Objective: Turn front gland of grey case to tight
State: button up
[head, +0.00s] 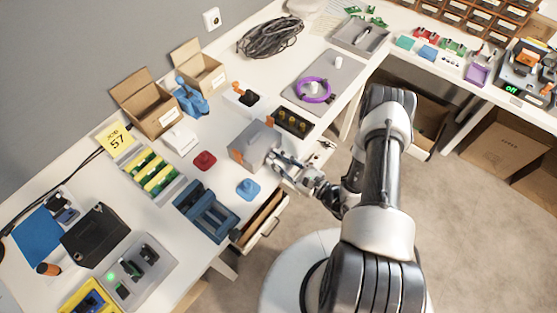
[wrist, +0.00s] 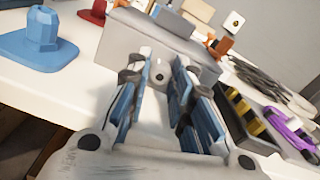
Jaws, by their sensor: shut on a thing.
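The grey case (head: 258,141) stands near the front edge of the table, with an orange part on its left end in the head view. In the wrist view the case (wrist: 165,40) lies straight ahead of my gripper (wrist: 157,72). My gripper (head: 276,159) is at the near face of the case and is shut on the front gland.
A blue part (head: 249,189) and a red part (head: 204,161) sit left of the case. A black holder with yellow pieces (head: 291,122) stands just right. A blue tray (head: 206,209) is at the near left. An open drawer (head: 263,220) juts out below the table edge.

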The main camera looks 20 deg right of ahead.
jog(key=shift+m, duration=0.4)
grip_shut()
jog(key=shift+m, duration=2.6)
jog(key=o, duration=0.6)
grip_release()
jog(key=v, duration=1.2)
jog(key=shift+r, duration=0.1)
